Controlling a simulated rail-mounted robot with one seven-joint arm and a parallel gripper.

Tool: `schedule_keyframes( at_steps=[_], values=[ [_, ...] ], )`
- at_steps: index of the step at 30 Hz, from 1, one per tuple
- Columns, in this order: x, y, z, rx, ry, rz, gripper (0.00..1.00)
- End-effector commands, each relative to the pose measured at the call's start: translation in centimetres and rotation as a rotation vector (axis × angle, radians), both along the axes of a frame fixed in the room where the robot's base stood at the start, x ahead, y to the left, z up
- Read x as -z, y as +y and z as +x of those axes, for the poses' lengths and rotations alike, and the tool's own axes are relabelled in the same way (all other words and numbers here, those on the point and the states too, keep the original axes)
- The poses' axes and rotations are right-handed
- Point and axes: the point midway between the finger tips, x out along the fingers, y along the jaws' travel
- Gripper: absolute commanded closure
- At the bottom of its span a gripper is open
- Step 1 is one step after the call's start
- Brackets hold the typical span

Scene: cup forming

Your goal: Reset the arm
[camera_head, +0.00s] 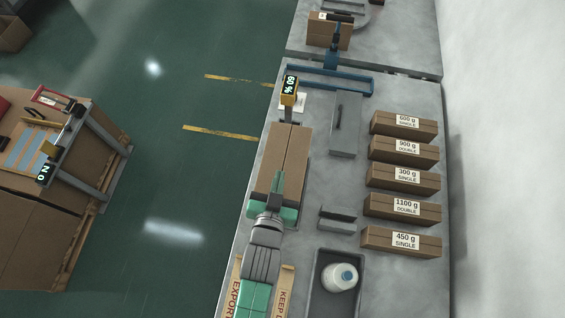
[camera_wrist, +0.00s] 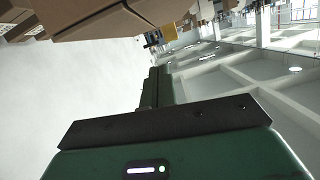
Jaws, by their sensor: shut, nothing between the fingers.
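My gripper (camera_head: 278,180) is at the end of my green and grey arm, low in the middle of the head view. It is shut and empty, over the near part of a long brown carton (camera_head: 288,150) on the grey bench (camera_head: 338,185). I cannot tell the gap between them. In the wrist view my gripper (camera_wrist: 156,88) shows as a dark bar on a green body, with its fingers pointing away. A brown carton (camera_wrist: 100,20) fills the upper left there.
Several labelled boxes (camera_head: 403,178) line the bench's right side. A yellow display (camera_head: 289,90) reads "60 %". A dark tray (camera_head: 318,290) holds a white bottle (camera_head: 339,277). A blue frame (camera_head: 330,72) stands farther back. Loaded pallet (camera_head: 70,270) at left; green floor between is clear.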

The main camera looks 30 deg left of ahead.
Motion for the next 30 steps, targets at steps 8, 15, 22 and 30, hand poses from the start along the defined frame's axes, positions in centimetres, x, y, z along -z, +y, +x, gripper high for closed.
schedule_keyframes(
  at_steps=[8, 15, 22, 30],
  values=[
    [-1.1, -0.9, -3.5, -0.001, -0.003, 0.001, 1.0],
    [-1.2, -1.0, -3.7, -0.001, -0.004, 0.001, 1.0],
    [-2.0, -1.0, -3.3, 0.002, -0.015, 0.002, 1.0],
    [-21.2, -3.8, 4.0, 0.065, -0.252, 0.01, 1.0]
  ],
)
